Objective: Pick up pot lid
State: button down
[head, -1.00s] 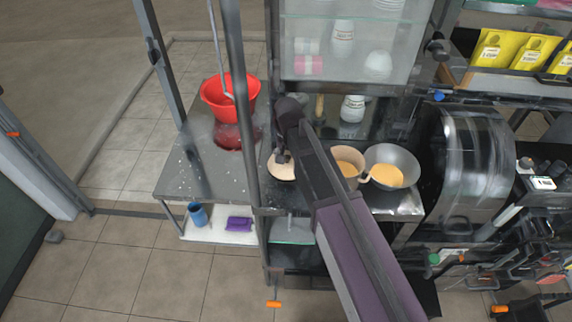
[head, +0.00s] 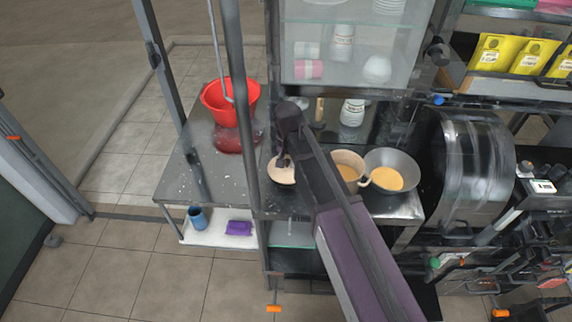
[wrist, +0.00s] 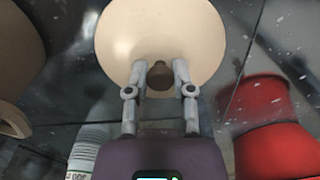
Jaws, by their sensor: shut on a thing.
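The pot lid (wrist: 160,38) is a round cream disc with a brown knob (wrist: 160,76). In the wrist view it fills the top middle. In the head view the lid (head: 281,173) shows at the left end of the dark counter, partly hidden by my gripper. My gripper (wrist: 160,70) has its two fingers either side of the knob and is shut on it. In the head view my gripper (head: 284,161) is over the lid. I cannot tell whether the lid is clear of the counter.
A cream pot (head: 347,160) and a metal bowl (head: 391,160) with orange-yellow contents stand right of my arm. A red bucket (head: 230,100) stands on the grey table (head: 190,160) to the left. A grey post (head: 240,100) rises just left of the lid.

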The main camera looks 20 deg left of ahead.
jog(key=shift+r, duration=0.15)
notch_tip(320, 180, up, 10)
jog(key=p, duration=1)
dwell(0.6)
notch_tip(320, 180, up, 6)
jog(key=m+p, duration=0.1)
jog(key=p, duration=0.5)
jog(key=shift+a+r+p, duration=0.15)
jog(key=shift+a+p, duration=0.05)
jog(key=shift+p, duration=0.1)
jog(key=shift+w+d, duration=0.1)
